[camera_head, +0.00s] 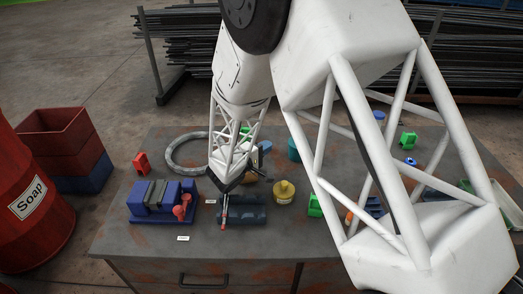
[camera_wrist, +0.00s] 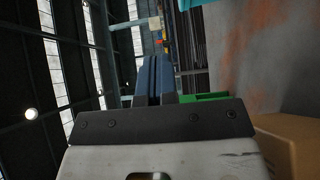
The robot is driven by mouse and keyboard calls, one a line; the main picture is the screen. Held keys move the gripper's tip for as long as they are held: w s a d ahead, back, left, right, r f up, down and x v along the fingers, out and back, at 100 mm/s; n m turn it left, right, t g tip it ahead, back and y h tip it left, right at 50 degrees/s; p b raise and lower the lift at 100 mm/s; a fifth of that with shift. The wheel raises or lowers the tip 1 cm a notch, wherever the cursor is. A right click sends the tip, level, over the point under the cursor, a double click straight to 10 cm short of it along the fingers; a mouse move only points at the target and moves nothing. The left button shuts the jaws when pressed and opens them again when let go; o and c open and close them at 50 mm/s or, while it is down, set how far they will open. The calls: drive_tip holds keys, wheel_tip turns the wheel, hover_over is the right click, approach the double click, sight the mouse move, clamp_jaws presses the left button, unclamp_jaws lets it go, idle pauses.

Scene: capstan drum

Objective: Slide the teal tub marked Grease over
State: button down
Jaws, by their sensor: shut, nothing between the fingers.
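A teal tub (camera_head: 293,150) stands toward the back of the grey workbench, partly hidden by my arm. No marking on it can be read. A teal surface (camera_wrist: 205,4) shows at the top edge of the wrist view; I cannot tell if it is the same tub. My gripper (camera_wrist: 154,60) shows in the wrist view with its blue fingers together and nothing between them. It lies close beside the bench surface. In the head view my arm reaches down left of the teal tub, and its fingers are hard to make out there.
The workbench (camera_head: 130,243) holds a blue vise (camera_head: 150,211), a grey ring (camera_head: 176,163), a yellow tub (camera_head: 284,194), a red block (camera_head: 142,163) and green blocks (camera_head: 407,141). In the wrist view, a green thing (camera_wrist: 205,97) and tan box (camera_wrist: 292,140) are close by.

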sight(295, 146)
drive_tip(key=w+d, duration=0.4)
drive_tip(key=d, duration=0.4)
drive_tip(key=shift+w+d, duration=0.25)
idle(0.4)
drive_tip(key=shift+d, duration=3.4)
drive_tip(key=shift+a, duration=0.15)
drive_tip(key=shift+a, duration=0.8)
drive_tip(key=a, duration=0.2)
drive_tip(key=shift+s+a, duration=0.3)
drive_tip(key=shift+a, duration=0.1)
drive_tip(key=v, duration=0.9)
